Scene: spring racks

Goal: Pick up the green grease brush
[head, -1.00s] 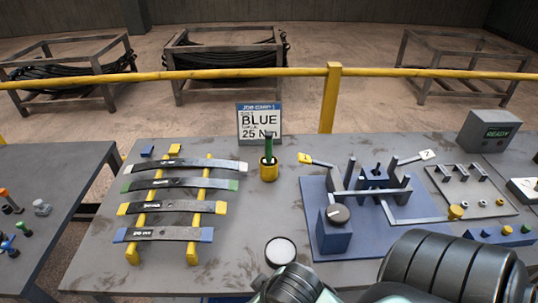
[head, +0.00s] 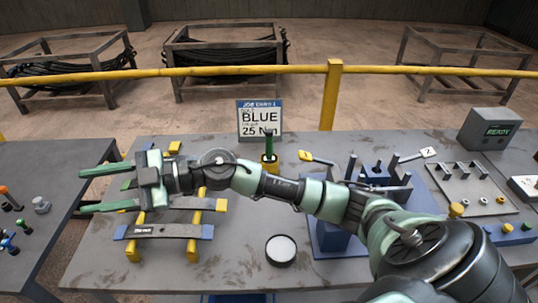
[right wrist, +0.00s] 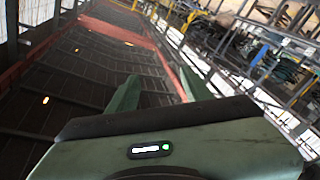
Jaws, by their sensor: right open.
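The green grease brush (head: 269,146) stands upright in a small yellow pot (head: 269,165) at the back middle of the table, in front of the job card. My right arm passes just in front of the pot and hides its lower part. My right gripper (head: 108,188) is open and empty, well to the left of the brush, over the left end of the spring rack. Its fingers point left. In the right wrist view the two green fingers (right wrist: 152,95) are apart with nothing between them. The left gripper is not in view.
A yellow rack (head: 192,250) holds flat springs, partly hidden by my arm. The job card (head: 260,118) reads BLUE, 25. A blue fixture (head: 330,240) stands right of centre, a round white-topped tin (head: 281,250) at the front. A side table (head: 60,170) is at left.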

